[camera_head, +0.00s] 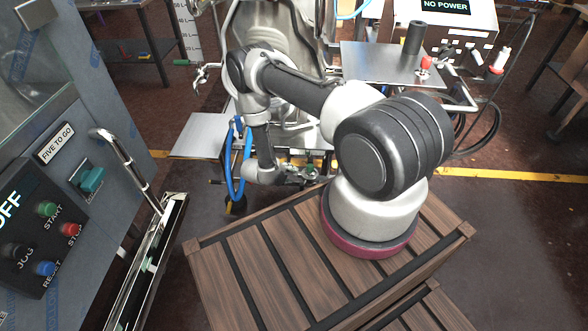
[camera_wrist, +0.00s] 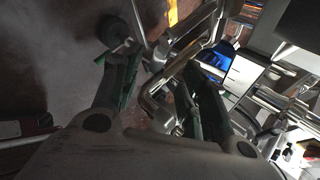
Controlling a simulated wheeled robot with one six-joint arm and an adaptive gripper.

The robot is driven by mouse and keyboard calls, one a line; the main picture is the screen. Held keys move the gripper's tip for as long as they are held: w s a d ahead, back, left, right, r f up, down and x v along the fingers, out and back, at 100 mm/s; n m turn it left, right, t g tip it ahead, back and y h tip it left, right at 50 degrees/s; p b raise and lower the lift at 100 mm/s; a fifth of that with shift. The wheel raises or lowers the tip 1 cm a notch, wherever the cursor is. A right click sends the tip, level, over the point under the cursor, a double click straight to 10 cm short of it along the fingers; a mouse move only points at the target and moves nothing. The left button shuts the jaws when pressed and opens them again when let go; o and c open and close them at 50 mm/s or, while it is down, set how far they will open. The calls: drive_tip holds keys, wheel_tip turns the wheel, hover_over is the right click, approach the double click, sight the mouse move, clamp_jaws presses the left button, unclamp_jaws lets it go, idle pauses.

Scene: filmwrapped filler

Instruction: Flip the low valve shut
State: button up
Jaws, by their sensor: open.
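My gripper (camera_head: 305,177) is low in front of the filling machine, just past the wooden crate's far edge. In the wrist view its two dark fingers (camera_wrist: 158,68) are spread apart. A bent shiny metal bar or pipe (camera_wrist: 150,103) shows between and beyond them; I cannot tell whether they touch it. I cannot clearly make out the low valve in either view. My arm and gripper cover part of the machine's lower front in the head view.
A slatted wooden crate (camera_head: 270,262) stands below my arm. A grey control cabinet (camera_head: 110,140) with a metal handle is at left. A blue hose (camera_head: 247,160) hangs close left of my gripper. A steel plate (camera_head: 201,136) and hopper (camera_head: 275,32) lie behind.

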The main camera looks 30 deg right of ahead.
sight(296, 173)
drive_tip(key=x, duration=0.7)
drive_tip(key=shift+d+f, duration=0.15)
drive_tip(key=shift+d, duration=0.05)
clamp_jaws()
